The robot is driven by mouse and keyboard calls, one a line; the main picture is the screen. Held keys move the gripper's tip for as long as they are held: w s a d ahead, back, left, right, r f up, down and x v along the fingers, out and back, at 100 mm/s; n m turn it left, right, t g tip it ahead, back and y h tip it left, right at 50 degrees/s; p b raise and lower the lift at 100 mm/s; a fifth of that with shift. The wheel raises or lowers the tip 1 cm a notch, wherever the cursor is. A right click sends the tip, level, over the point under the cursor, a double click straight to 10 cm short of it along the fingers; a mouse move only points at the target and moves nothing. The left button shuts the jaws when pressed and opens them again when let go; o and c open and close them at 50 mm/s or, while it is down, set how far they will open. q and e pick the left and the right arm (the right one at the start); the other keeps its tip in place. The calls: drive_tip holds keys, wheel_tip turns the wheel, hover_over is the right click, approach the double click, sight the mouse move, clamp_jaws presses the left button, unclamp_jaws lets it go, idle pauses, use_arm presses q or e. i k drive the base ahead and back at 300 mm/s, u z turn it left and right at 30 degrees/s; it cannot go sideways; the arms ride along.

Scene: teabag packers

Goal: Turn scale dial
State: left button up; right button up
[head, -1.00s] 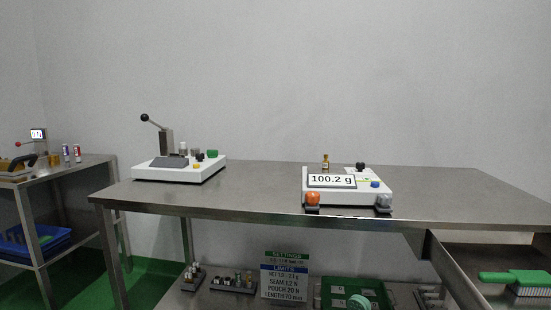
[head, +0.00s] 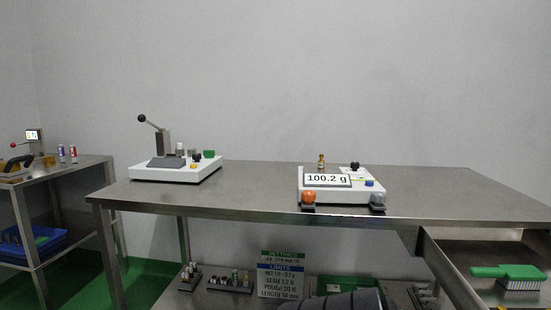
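The white scale (head: 340,197) stands on the steel table, right of the middle, and its display (head: 327,179) reads 100.2 g. A small amber bottle (head: 321,162) stands upright at its back. An orange knob (head: 309,196) is at its front left corner and a grey knob (head: 378,199) at its front right. A black knob (head: 355,166) is at the back right, with a blue button (head: 369,184) on the right side. I cannot tell which knob is the dial. Neither gripper can be made out; a dark ribbed part at the bottom edge seems to be mine.
A white lever device (head: 165,174) stands on the table's left. The table top (head: 255,190) between it and the scale is clear. A green brush (head: 507,273) lies at right.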

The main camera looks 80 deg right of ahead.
sight(355, 165)
drive_tip(key=k, duration=1.45)
drive_tip(key=z, duration=1.25)
